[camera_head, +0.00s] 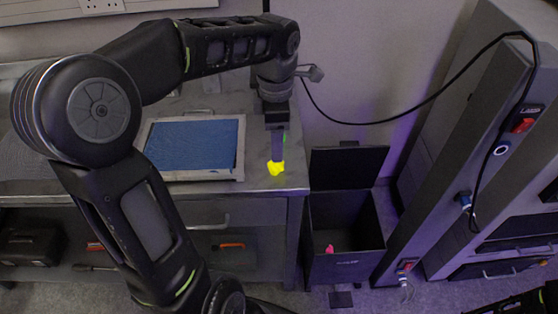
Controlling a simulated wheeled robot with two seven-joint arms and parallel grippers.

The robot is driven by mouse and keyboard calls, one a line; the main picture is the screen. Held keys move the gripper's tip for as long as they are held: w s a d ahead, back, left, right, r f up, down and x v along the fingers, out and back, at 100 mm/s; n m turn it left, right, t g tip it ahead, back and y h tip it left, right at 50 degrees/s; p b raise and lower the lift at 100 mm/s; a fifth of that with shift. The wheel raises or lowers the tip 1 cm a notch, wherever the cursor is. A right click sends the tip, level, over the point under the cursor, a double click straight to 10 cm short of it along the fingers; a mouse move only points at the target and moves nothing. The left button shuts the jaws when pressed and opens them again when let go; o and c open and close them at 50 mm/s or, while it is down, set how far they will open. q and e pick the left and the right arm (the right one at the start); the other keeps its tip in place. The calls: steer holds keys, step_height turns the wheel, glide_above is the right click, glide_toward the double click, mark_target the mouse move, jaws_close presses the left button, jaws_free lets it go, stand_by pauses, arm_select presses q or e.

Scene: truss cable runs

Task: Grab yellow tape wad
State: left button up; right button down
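The yellow tape wad (276,169) is a small bright crumpled lump at the right front corner of the grey workbench top. My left gripper (277,158) points down directly over it, with the finger ends at the top of the wad. The fingers look narrow and close together from here, and I cannot tell whether they grip the wad or only touch it. My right gripper is not clearly in view; only a dark part of my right arm shows at the bottom right corner.
A framed blue panel (194,145) lies on the bench, left of the wad. An open dark bin (345,262) with a pink scrap (330,249) inside stands on the floor right of the bench. A grey truss (455,150) with a black cable (415,108) rises at the right.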

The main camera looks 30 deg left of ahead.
mark_target(276, 166)
arm_select(q)
steer(key=shift+w+f, duration=0.15)
steer(key=shift+f, duration=1.25)
steer(key=shift+a+f+p, duration=0.15)
steer(key=shift+f+p, duration=0.55)
steer(key=shift+f, duration=1.9)
steer(key=shift+c, duration=0.3)
jaws_close()
